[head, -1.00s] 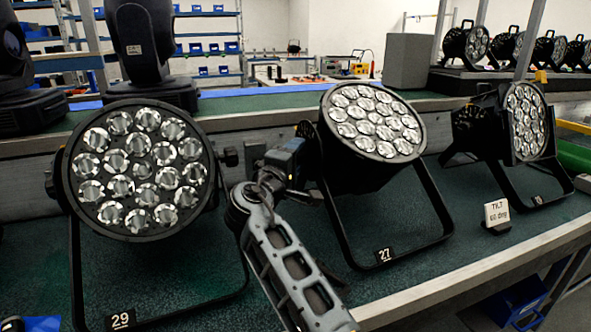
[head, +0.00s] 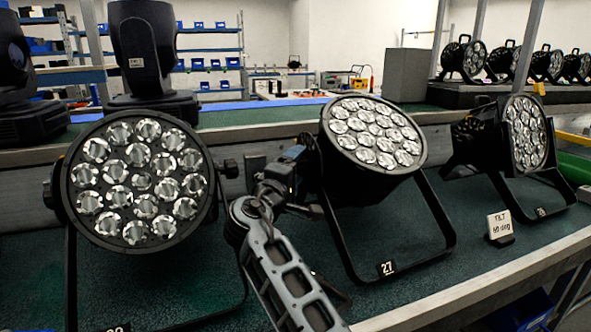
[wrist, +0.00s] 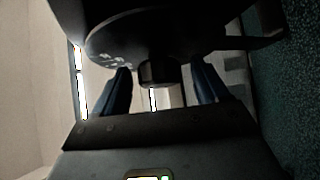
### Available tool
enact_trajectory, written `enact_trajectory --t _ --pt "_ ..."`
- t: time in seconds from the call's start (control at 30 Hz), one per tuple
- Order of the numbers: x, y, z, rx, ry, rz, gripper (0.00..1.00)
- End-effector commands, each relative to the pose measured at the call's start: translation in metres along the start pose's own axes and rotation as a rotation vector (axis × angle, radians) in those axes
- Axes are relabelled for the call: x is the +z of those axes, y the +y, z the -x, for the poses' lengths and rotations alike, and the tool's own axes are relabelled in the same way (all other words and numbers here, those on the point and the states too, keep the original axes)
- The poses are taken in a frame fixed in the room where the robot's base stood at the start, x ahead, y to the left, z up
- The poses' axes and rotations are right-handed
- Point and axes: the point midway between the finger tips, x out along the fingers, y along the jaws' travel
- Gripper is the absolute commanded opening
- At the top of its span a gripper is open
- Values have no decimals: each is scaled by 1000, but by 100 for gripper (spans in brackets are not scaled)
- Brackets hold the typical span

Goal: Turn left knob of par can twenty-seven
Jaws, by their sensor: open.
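Par can twenty-seven (head: 375,137) stands on the green bench in its black yoke, its lens face tilted upward. Its label (head: 386,268) reads 27. My gripper (head: 303,148) is at the left side of this can, where the yoke meets the body. In the head view the gripper hides the left knob. In the wrist view the dark knob (wrist: 157,73) sits between the two open fingers of my gripper (wrist: 160,80), with a visible gap on each side. The can body (wrist: 150,35) fills the top of that view.
Par can 29 (head: 138,180) stands close on the left, its side knob (head: 228,168) facing my arm. Another par can (head: 525,135) stands on the right. Moving-head lights (head: 145,55) stand behind.

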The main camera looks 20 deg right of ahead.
Motion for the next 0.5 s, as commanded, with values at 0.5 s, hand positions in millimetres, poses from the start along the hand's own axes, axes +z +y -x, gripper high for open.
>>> enact_trajectory --t 0.5 --pt "-1 0 48 0 3 0 74"
